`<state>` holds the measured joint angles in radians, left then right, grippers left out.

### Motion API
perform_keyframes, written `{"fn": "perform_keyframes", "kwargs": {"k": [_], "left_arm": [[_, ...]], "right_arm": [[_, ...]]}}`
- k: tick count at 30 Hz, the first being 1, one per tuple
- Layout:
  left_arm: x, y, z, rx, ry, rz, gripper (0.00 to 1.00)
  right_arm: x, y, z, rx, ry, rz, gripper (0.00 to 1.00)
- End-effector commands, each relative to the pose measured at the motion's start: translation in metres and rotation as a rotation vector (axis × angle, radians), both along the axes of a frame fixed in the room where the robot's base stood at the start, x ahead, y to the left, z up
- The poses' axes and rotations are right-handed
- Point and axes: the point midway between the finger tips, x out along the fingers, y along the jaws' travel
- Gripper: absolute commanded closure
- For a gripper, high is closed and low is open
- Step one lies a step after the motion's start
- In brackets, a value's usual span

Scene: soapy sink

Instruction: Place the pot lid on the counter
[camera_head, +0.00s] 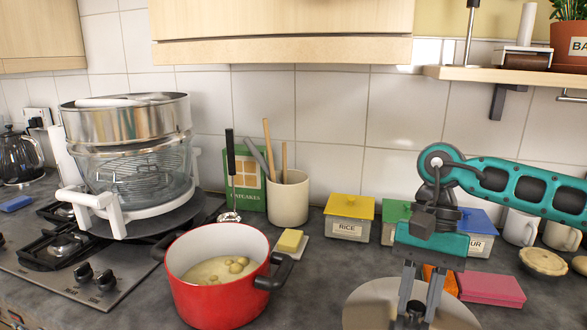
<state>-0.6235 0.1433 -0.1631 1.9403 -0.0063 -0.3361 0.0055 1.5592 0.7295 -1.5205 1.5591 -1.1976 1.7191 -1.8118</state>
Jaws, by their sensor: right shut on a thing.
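The pot lid (368,308) is a round, greyish disc at the bottom right, cut off by the lower picture edge. My right gripper (417,308) points down over the middle of the lid and is shut on it; the part between the fingertips is hard to make out. I cannot tell whether the lid touches the counter (320,275) or hangs above it. A red pot (215,300) with pale liquid and several round pieces in it stands uncovered to the left. My left gripper is not in view.
A butter-like block (290,240) on a small dish, a utensil crock (288,200) and a yellow RICE tin (349,217) stand behind. Pink (490,289) and orange blocks lie right of my gripper. A gas hob (120,285) with a large glass cooker is at left. Counter between pot and lid is clear.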

Motion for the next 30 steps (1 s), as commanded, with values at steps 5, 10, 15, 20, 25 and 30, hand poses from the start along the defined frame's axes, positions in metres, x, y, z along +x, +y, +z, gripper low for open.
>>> {"fn": "perform_keyframes", "kwargs": {"k": [5, 10, 15, 20, 25, 30], "left_arm": [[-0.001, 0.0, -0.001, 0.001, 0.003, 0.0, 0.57], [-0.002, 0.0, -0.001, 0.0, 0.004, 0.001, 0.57], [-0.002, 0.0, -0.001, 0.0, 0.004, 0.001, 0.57], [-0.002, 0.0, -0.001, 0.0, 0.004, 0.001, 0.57], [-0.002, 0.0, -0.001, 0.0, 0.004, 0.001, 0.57], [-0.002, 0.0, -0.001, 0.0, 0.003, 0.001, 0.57]], "right_arm": [[-0.009, -0.008, -0.013, -0.001, -0.001, 0.277, 1.0], [-0.014, -0.013, -0.02, 0.001, -0.003, 0.426, 1.0], [-0.016, -0.014, -0.039, 0.006, 0.002, 0.467, 1.0], [-0.016, -0.014, -0.06, 0.005, 0.0, 0.466, 1.0], [-0.014, -0.014, -0.068, 0.0, -0.006, 0.465, 1.0], [-0.015, -0.014, -0.068, 0.003, -0.005, 0.464, 1.0]]}}
